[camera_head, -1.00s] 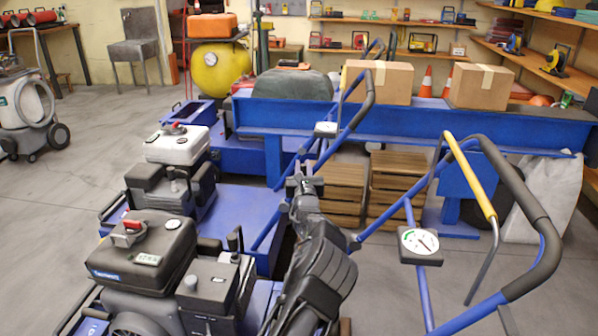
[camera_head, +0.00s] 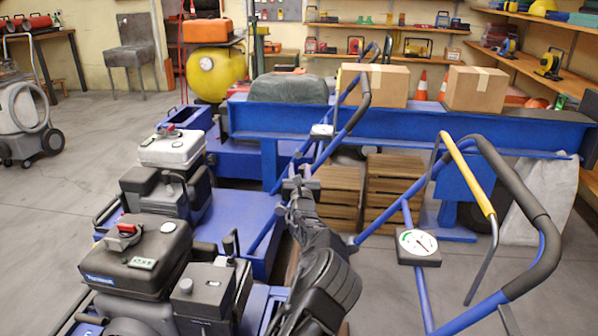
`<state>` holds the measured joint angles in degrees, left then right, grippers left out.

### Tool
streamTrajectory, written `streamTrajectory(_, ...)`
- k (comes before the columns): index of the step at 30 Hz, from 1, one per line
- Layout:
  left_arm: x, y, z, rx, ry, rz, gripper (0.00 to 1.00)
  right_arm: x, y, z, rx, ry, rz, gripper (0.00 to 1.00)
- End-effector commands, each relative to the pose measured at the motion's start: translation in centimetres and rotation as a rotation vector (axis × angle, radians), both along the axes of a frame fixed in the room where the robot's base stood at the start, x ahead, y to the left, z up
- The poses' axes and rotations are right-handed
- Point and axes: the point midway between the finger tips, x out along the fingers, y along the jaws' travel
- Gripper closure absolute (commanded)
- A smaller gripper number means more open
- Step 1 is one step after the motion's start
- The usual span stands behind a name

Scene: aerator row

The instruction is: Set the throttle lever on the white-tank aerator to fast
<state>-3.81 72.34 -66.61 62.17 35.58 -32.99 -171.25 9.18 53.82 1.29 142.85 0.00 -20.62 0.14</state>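The white-tank aerator shows its white tank (camera_head: 171,148) with a red-topped cap, left of centre, over a dark engine (camera_head: 156,190) and blue deck. Its blue handle carries a small white dial (camera_head: 322,131). I cannot make out its throttle lever or setting at this size.
A black-tank aerator (camera_head: 136,256) stands nearer, with an upright black lever (camera_head: 235,242). Its handle, with a dial (camera_head: 418,245) and yellow bar (camera_head: 468,176), rises at right. Behind are a blue beam (camera_head: 420,125), cardboard boxes (camera_head: 375,85) and wooden crates (camera_head: 337,197).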

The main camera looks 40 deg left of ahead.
Motion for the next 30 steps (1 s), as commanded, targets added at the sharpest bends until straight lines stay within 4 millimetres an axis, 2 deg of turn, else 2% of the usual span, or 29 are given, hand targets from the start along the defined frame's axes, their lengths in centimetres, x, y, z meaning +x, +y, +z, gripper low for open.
streamTrajectory(1, 0.3, -0.5, 0.2, 0.001, -0.005, -0.009, 0.6, 0.0, 0.0, 0.0, 0.0, 0.0, 0.0, 0.64)
streamTrajectory(8, 0.3, -0.4, 0.4, -0.01, -0.012, -0.01, 0.6, 0.0, 0.0, 0.4, 0.0, 0.0, 0.0, 0.64)
streamTrajectory(18, -0.3, 0.6, 0.6, -0.145, -0.086, -0.006, 0.6, 0.0, 0.0, 3.1, 0.0, 0.0, 0.0, 0.64)
streamTrajectory(21, -0.6, 1.2, 0.3, -0.209, -0.121, -0.003, 0.6, 0.0, 0.0, 3.4, 0.0, 0.0, 0.0, 0.64)
streamTrajectory(25, -1.0, 1.8, -0.4, -0.296, -0.171, 0.001, 0.6, 0.0, 0.0, 2.8, 0.0, 0.0, 0.0, 0.64)
streamTrajectory(30, -1.3, 2.5, -1.1, -0.407, -0.233, 0.001, 0.6, 0.0, 0.0, 0.8, 0.0, 0.0, 0.0, 0.64)
